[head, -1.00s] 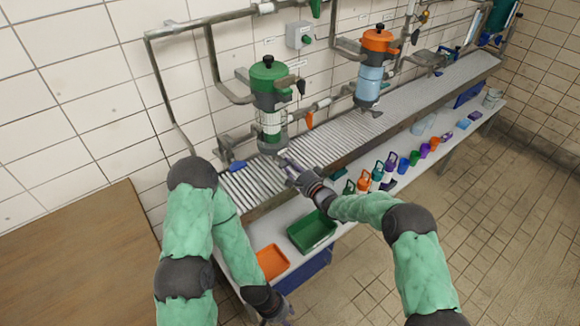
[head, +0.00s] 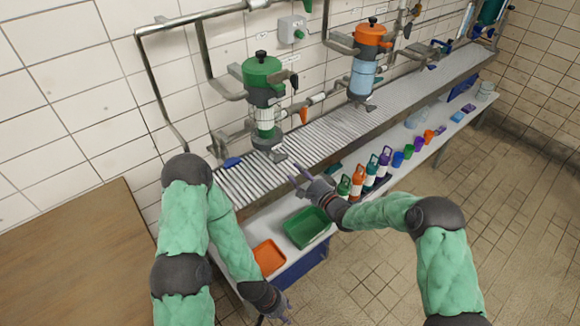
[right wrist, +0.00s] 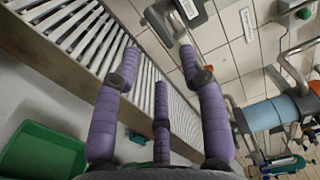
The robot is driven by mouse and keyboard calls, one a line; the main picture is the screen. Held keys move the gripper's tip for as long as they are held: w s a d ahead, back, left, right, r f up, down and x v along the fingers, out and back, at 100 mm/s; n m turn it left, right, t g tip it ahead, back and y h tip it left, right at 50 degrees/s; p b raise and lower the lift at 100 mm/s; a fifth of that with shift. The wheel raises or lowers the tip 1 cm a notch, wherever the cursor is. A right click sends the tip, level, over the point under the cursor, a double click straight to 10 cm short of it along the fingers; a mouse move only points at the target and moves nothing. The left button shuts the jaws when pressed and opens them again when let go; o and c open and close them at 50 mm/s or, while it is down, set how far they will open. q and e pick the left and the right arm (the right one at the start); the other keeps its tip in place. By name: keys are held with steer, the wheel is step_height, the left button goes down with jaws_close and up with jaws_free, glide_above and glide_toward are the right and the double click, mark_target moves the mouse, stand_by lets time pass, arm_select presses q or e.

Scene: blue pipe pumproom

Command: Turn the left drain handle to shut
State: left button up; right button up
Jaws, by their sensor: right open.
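The left filter housing (head: 264,85) has a green cap and a clear lower section. Its dark grey drain handle (head: 278,155) shows below it, just above the slatted rack, pointing right and slightly toward me. My right gripper (head: 298,180) is in front of the rack edge, below and right of the handle, apart from it. In the right wrist view its purple fingers (right wrist: 160,75) are spread with nothing between them. A grey part (right wrist: 168,22) at the top there may be the handle; I cannot tell for sure. My left gripper (head: 284,312) hangs low at the bottom edge; its fingers are barely visible.
An orange-capped housing (head: 368,60) stands right, with its own dark handle (head: 371,107). A blue lever (head: 232,162) and an orange lever (head: 304,116) are on nearby pipes. Bottles (head: 358,180), a green bin (head: 307,227) and an orange tray (head: 268,258) stand on the lower shelf.

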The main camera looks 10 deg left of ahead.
steer(key=shift+v, duration=2.1)
steer(key=s+d+f+g+h, duration=0.1)
steer(key=s+d+f+h, duration=0.25)
steer(key=f, duration=0.25)
steer(key=s+d+f+n+g+h, duration=0.1)
steer(key=s+d+f+h, duration=0.15)
steer(key=d+f, duration=0.3)
steer(key=s+d+f+g+h, duration=0.1)
steer(key=s+d+f+h, duration=0.15)
steer(key=f, duration=0.35)
steer(key=s+d+f+n+g, duration=0.1)
steer(key=s+d+f+g, duration=0.1)
steer(key=s, duration=0.6)
steer(key=s+d+f+n+g+h, duration=0.1)
steer(key=s+d+f+n+g, duration=0.1)
steer(key=s, duration=0.7)
steer(key=s+d+f+n+g, duration=0.1)
steer(key=s+d+f+g, duration=0.2)
steer(key=s, duration=0.6)
steer(key=shift+s+d+n+g+h, duration=0.25)
steer(key=shift+d+n+g+h, duration=0.1)
steer(key=shift+d, duration=0.35)
